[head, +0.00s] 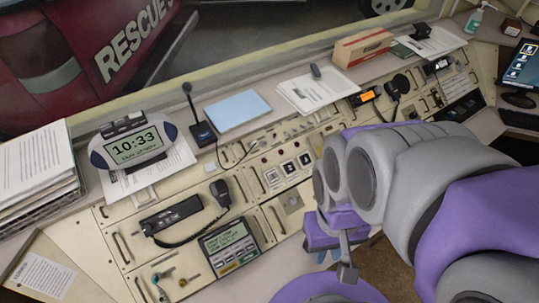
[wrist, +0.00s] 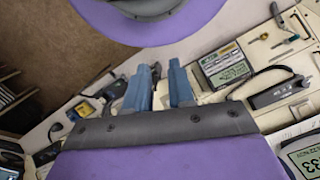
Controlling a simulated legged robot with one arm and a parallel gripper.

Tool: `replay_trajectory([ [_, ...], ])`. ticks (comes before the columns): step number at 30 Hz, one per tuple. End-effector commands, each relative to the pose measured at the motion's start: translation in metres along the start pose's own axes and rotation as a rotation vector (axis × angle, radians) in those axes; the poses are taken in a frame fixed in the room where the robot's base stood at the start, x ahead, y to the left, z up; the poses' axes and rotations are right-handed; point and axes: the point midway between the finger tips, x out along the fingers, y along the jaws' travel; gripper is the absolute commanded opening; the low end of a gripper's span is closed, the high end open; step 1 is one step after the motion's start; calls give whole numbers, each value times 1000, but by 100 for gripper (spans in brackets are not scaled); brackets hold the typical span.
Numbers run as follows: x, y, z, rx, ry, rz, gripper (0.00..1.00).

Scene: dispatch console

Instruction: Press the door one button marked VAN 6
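No VAN 6 label is readable in either view. Three square dark buttons (head: 288,168) sit in a row on the cream console panel (head: 262,212); their marks are too small to read. A grey unit with a green screen (head: 229,247) and a row of small keys lies nearer me, and it also shows in the wrist view (wrist: 225,69). My gripper (head: 333,263) is over the front edge of the console, right of that unit and nearer me than the square buttons. In the wrist view its two blue fingers (wrist: 160,88) are apart with nothing between them.
A radio (head: 171,215) with a hand microphone (head: 220,192) is on the left of the console. A clock (head: 134,146), a desk microphone (head: 202,130), a blue folder (head: 237,110) and papers (head: 312,90) line the back ledge. My arm covers part of the right-hand panels.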

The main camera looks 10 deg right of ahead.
Motion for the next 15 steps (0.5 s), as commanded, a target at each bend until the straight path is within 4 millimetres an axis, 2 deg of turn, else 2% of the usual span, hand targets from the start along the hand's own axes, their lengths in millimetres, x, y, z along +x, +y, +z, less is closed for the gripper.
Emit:
replay_trajectory([
  [8, 0, 0, 0, 0, 0, 0, 22],
  [15, 0, 0, 0, 0, 0, 0, 0],
])
